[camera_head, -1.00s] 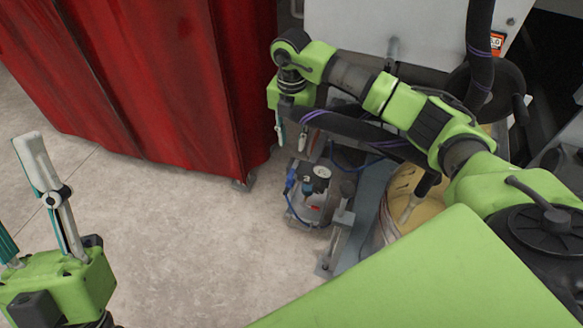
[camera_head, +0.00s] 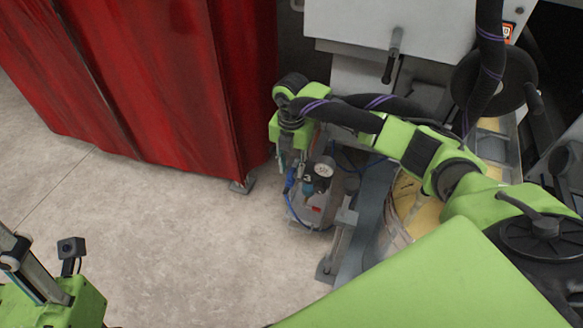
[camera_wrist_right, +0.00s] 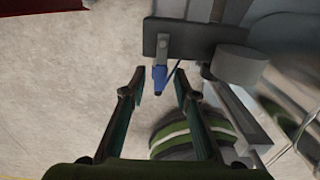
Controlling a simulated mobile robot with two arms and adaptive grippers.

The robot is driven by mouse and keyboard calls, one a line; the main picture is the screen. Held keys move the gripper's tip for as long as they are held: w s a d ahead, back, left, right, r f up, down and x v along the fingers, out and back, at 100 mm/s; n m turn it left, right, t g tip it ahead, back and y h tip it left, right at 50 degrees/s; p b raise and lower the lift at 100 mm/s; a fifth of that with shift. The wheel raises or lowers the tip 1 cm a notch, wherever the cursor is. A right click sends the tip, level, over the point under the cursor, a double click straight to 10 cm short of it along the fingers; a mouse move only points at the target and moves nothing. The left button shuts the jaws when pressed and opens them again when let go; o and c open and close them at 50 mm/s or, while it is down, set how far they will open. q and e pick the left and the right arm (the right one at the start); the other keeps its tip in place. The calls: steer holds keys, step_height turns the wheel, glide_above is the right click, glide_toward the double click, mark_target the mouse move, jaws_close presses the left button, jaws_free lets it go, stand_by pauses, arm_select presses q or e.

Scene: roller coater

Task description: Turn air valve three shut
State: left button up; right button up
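The air valve unit, marked with a 3 (camera_head: 307,178), stands low beside the machine, with a round white gauge (camera_head: 323,170) and a blue part (camera_head: 290,180) on its left. In the right wrist view a blue lever-like part (camera_wrist_right: 160,78) hangs below a dark bracket. My right gripper (camera_head: 291,158) is just above and left of the unit. In its wrist view the right gripper (camera_wrist_right: 159,74) is open, fingers on either side of the blue part, with gaps visible. My left gripper (camera_head: 15,250) is cut off at the lower left; its opening is hidden.
A red curtain (camera_head: 150,80) hangs at the left, its foot (camera_head: 242,186) close to the unit. The grey machine (camera_head: 350,25) stands behind. A yellow-topped drum (camera_head: 425,212) is to the right. A striped round thing (camera_wrist_right: 190,130) lies beneath the fingers. The floor (camera_head: 170,240) is clear.

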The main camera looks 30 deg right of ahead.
jaws_close()
